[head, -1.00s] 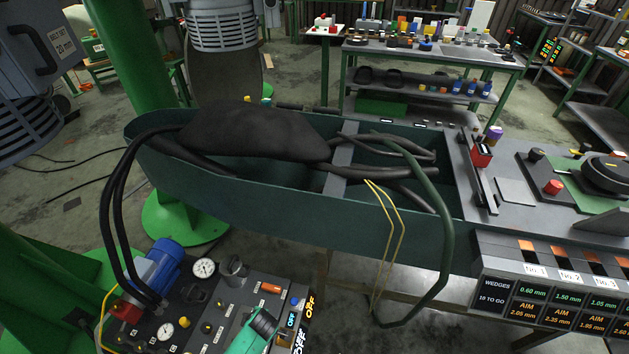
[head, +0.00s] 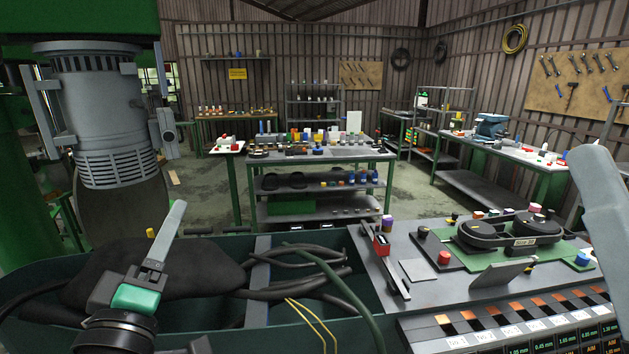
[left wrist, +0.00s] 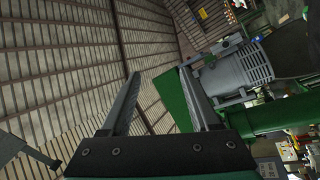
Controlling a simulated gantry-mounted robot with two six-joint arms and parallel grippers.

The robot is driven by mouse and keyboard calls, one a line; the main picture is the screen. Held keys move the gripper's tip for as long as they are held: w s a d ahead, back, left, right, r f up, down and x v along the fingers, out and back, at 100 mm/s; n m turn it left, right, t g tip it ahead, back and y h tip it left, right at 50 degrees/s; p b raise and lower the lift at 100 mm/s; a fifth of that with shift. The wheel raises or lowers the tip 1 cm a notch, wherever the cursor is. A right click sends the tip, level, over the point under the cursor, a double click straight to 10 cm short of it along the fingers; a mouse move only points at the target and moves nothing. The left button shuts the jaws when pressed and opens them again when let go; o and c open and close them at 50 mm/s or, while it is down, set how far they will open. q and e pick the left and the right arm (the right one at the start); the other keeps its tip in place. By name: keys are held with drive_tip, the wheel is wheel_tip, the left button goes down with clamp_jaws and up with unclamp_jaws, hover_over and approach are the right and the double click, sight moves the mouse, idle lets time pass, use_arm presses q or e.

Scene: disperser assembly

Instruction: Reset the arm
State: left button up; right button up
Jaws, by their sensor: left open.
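My left gripper (head: 168,232) stands upright at the lower left of the head view, its grey finger seen edge-on above a green block. It appears in front of the dark green trough (head: 210,322) and the black bag-like bundle (head: 205,265). In the left wrist view its two dark fingers (left wrist: 158,76) are spread apart, with nothing between them. A light grey piece (head: 604,195) at the right edge of the head view looks like part of my right gripper; its jaws cannot be made out.
Black hoses (head: 300,268) lie in the trough. A grey console (head: 400,270) with a red button and a belt unit (head: 510,232) is at the right. A grey motor (head: 100,120) hangs at the left. A parts bench (head: 320,153) stands behind, with open floor around it.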

use_arm(q)
drive_tip(key=s+d+r+m+t+h, duration=0.25)
drive_tip(key=s+r+m+t, duration=0.35)
drive_tip(key=s+r+m, duration=0.7)
drive_tip(key=s+r+p, duration=0.2)
drive_tip(key=r+p, duration=1.7)
drive_tip(key=s+r+p, duration=0.2)
drive_tip(key=r+p, duration=1.7)
drive_tip(key=shift+a+r+h, duration=0.15)
drive_tip(key=shift+r+h, duration=0.25)
drive_tip(key=shift+h, duration=0.05)
drive_tip(key=shift+s, duration=0.1)
